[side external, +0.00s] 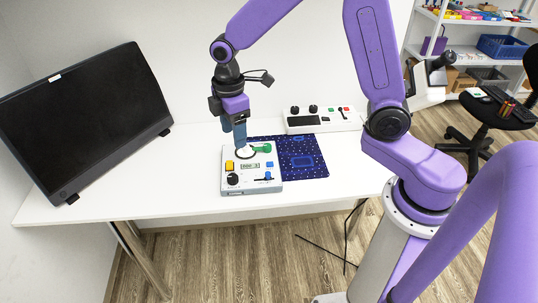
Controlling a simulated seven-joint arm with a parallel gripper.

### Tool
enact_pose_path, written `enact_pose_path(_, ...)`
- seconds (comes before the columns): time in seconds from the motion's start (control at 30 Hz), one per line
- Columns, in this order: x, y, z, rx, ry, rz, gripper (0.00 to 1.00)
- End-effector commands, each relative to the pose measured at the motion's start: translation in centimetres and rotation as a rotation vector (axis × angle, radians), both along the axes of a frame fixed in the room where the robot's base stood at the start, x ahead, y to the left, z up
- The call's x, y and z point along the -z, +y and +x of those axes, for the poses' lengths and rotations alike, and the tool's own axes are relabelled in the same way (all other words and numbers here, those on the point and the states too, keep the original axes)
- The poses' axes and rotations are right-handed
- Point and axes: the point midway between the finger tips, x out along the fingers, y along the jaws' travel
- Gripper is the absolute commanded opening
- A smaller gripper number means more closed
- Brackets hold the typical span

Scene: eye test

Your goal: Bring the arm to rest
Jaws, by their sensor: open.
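My gripper (240,146) points down over the back left part of a small white control box (249,186). Its fingertips are close above the box, near a dark ring; I cannot tell whether they touch it. The gripper is open, and I see nothing held in it. The box carries a yellow button (229,166), a green part (262,149), a black knob (232,179), a small display (250,166) and a blue slider (267,177).
A dark blue patterned mat (309,168) lies right of the box. A white panel with knobs and switches (322,120) stands behind it. A black monitor (85,115) stands at the left. The white table (130,195) is clear between monitor and box.

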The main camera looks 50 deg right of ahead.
Motion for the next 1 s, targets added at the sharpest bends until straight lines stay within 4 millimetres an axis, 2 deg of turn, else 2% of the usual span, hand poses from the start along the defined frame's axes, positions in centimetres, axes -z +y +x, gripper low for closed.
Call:
enact_pose_path(0.23, -2.4, 0.6, -6.5, 0.027, -0.008, 0.008, 0.61)
enact_pose_path(0.47, -3.8, 0.0, -12.9, 0.054, -0.013, 0.016, 0.61)
enact_pose_path(0.8, -4.8, -2.9, -22.0, 0.094, -0.014, 0.029, 0.61)
enact_pose_path(1.0, -4.9, -4.5, -25.5, 0.11, -0.012, 0.034, 0.61)
